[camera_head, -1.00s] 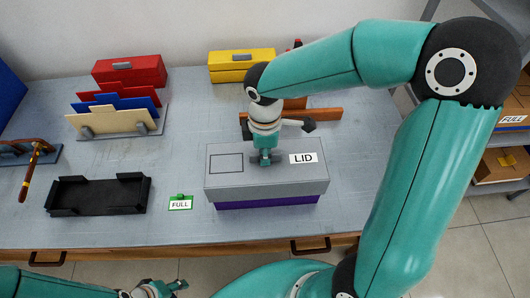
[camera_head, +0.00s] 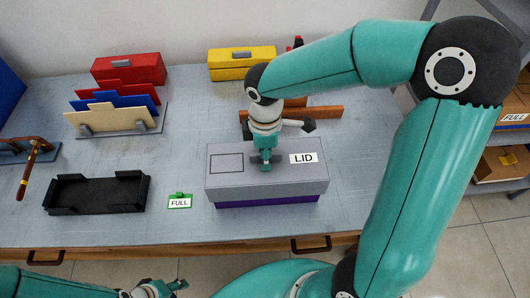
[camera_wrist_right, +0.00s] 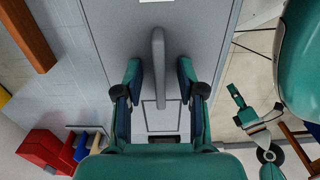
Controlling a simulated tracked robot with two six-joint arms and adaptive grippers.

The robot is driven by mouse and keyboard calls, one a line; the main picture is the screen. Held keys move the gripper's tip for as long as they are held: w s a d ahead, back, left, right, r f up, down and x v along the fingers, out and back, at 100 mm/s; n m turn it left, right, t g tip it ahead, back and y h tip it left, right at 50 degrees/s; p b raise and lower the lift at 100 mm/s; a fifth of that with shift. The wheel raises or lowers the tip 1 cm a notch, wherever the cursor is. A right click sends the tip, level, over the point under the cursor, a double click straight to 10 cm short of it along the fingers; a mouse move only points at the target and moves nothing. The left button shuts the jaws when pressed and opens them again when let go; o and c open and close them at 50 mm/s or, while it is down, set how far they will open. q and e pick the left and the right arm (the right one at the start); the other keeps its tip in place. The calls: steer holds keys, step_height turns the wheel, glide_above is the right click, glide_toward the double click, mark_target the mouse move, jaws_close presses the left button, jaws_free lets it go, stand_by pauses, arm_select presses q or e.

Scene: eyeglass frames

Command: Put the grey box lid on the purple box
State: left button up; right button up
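The grey lid (camera_head: 230,180), marked LID, sits level on the purple box (camera_head: 265,201). Only a strip of the box's front shows below it. My right gripper (camera_head: 265,162) is over the middle of the lid. In the right wrist view my right gripper (camera_wrist_right: 158,78) is open, with its fingers on either side of the lid's raised handle (camera_wrist_right: 158,50) and a gap on each side. My left gripper (camera_head: 168,288) is at the bottom edge, away from the box, and looks open and empty.
A black tray (camera_head: 98,208) and a green-edged FULL card (camera_head: 180,201) lie left of the box. Coloured folders in a rack (camera_head: 115,122), a red box (camera_head: 130,68) and a yellow box (camera_head: 240,58) stand behind. A brown wooden piece (camera_head: 325,112) lies behind the lid.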

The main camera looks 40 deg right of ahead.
step_height(320, 180, up, 12)
stand_by(0.7)
stand_by(0.4)
